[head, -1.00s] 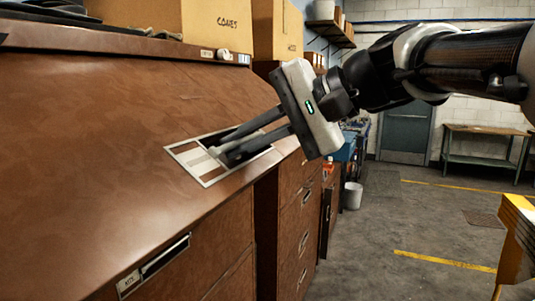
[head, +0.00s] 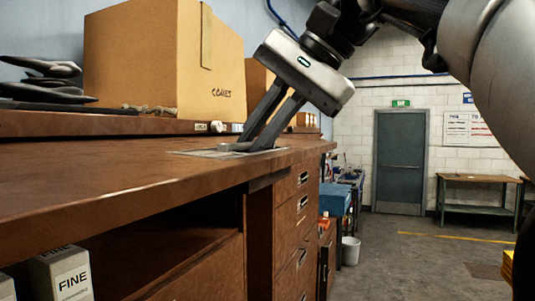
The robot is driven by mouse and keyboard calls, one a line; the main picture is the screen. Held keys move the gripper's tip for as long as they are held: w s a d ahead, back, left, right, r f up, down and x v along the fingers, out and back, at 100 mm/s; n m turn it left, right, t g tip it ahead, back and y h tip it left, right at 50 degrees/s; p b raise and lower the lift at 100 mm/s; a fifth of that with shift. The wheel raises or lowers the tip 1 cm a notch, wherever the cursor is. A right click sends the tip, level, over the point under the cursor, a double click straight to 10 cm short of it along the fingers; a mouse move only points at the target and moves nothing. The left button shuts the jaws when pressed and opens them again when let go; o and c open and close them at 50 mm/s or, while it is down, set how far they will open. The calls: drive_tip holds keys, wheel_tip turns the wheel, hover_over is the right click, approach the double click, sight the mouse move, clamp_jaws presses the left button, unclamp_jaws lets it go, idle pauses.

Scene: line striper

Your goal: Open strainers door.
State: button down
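The brown door panel (head: 90,190) lies nearly level, with its front edge facing me and an open compartment showing below it. I cannot read a strainers label on it. A pale handle plate (head: 190,153) is set into the panel near its right end. My gripper (head: 250,147) comes down on this plate from the upper right. Its two dark fingers stand a little apart with their tips at the handle recess. The tips partly hide the handle, so I cannot tell whether they clamp it.
White boxes marked FINE (head: 62,275) stand in the compartment at lower left. A cardboard box marked CONES (head: 160,60) and dark items (head: 45,85) sit on the ledge behind. A drawer cabinet (head: 295,235) is beyond. The floor (head: 400,265) at right looks clear.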

drive_tip(key=shift+r, duration=0.2)
idle(0.3)
drive_tip(key=c, duration=2.2)
unclamp_jaws()
drive_tip(key=shift+o, duration=0.2)
drive_tip(key=shift+s, duration=0.1)
